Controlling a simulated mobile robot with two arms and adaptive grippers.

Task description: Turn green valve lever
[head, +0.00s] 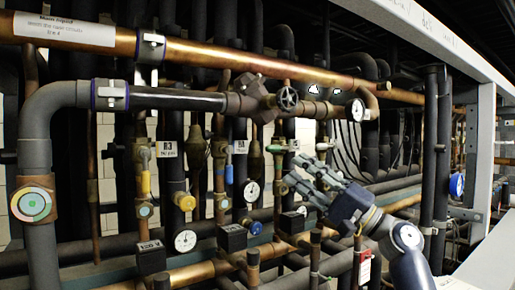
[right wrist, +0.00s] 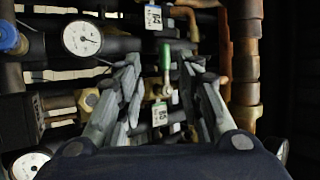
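The green valve lever (head: 276,149) is on a vertical pipe in the middle of the rack in the head view. In the right wrist view the green lever (right wrist: 165,58) points upward above its valve body, and shows between my fingertips. My right gripper (head: 303,174) comes in from the lower right in the head view, just right of and below the lever. In the right wrist view my right gripper (right wrist: 160,68) is open, its fingers apart with nothing held. I cannot tell how far the fingertips are from the lever. My left gripper is not in view.
A dial gauge (head: 251,191) and a blue knob (head: 255,228) sit left of the gripper. A white rack post (head: 482,150) stands at right. Pipes crowd the space.

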